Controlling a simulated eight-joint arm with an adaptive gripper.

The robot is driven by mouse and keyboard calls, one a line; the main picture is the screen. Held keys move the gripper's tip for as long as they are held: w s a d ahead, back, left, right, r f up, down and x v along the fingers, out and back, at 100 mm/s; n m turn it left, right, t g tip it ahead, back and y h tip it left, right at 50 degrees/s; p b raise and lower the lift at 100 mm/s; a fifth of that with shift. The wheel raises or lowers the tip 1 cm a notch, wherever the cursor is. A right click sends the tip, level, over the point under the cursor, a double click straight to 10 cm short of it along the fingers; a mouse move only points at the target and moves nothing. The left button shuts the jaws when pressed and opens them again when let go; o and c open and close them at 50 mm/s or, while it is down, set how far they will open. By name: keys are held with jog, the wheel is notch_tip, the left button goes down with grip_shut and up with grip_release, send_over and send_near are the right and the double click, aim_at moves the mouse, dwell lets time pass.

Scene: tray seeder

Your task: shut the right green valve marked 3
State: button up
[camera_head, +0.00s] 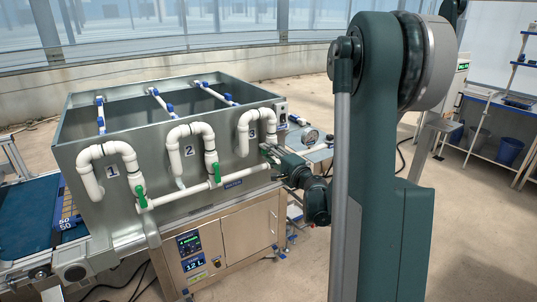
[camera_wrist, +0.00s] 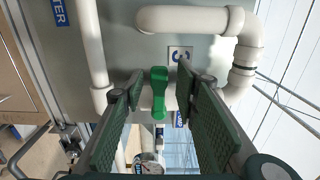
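The green valve handle of pipe 3 (camera_wrist: 159,88) stands between my gripper's fingers in the wrist view, with a visible gap on each side. It looks turned roughly across the pipe's run; its pivot is partly hidden. The label 3 (camera_wrist: 180,54) on the tank wall is partly covered by a finger. My gripper (camera_wrist: 160,112) is open, its two dark green padded fingers either side of the handle. In the head view my gripper (camera_head: 268,153) is at the lower end of pipe 3 (camera_head: 243,134) and hides that valve.
Green valve handles of pipe 1 (camera_head: 141,198) and pipe 2 (camera_head: 217,172) hang along their pipes to the left. A white horizontal manifold pipe (camera_head: 186,193) runs below. The grey tank (camera_head: 95,130) wall is close behind.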

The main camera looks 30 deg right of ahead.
jog(key=shift+s, duration=0.1)
jog(key=s, duration=1.1)
jog(key=shift+s, duration=0.4)
jog(key=shift+w, duration=0.2)
jog(key=w, duration=1.1)
jog(key=shift+s, duration=0.15)
dwell(0.5)
jog(key=s, duration=1.1)
jog(key=w+f+n, duration=0.1)
jog(key=w+n, duration=0.1)
jog(key=w, duration=1)
jog(key=shift+o, duration=0.3)
jog(key=shift+f, duration=0.1)
dwell(1.3)
